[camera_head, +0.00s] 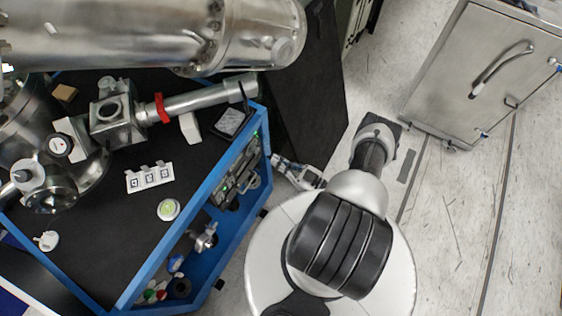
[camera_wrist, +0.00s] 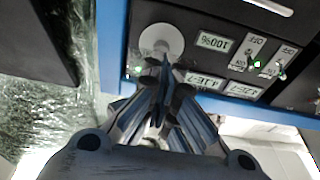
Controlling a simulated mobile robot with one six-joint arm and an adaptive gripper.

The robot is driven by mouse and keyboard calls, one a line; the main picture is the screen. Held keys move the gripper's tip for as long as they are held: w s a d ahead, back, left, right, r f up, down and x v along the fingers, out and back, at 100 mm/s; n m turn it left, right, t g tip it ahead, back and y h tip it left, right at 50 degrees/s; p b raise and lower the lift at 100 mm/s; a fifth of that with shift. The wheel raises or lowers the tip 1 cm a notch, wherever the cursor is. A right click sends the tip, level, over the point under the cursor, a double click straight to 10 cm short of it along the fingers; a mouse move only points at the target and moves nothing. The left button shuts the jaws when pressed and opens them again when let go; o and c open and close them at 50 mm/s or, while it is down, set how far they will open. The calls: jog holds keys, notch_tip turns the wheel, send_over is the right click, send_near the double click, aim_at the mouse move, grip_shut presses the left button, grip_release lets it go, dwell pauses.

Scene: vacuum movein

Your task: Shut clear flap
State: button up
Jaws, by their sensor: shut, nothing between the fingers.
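My gripper (camera_wrist: 163,72) is shut and empty, with its fingertips in front of a round pale disc (camera_wrist: 161,41) on a dark control panel (camera_wrist: 205,18). I cannot tell whether the fingertips touch the disc. I cannot clearly make out a clear flap in either view, nor tell whether one stands open. In the head view my gripper (camera_head: 284,168) is close to the front of the blue-framed bench, beside a rack of instruments (camera_head: 238,172) with green lights.
The panel carries a 100% label (camera_wrist: 213,42) and small green-lit switches (camera_wrist: 280,66). The blue bench frame (camera_head: 180,238) edges a black top with metal vacuum parts (camera_head: 110,118). A steel cabinet (camera_head: 475,75) stands at the upper right. Floor (camera_head: 460,210) at right is clear.

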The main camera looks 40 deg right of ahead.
jog(key=shift+o, duration=1.3)
jog(key=shift+s+d+r, duration=0.15)
jog(key=shift+s+r, duration=0.1)
jog(key=shift+s, duration=0.05)
jog(key=shift+o, duration=1.2)
jog(key=v, duration=1.1)
jog(key=shift+s+f, duration=0.15)
jog(key=shift+f, duration=0.25)
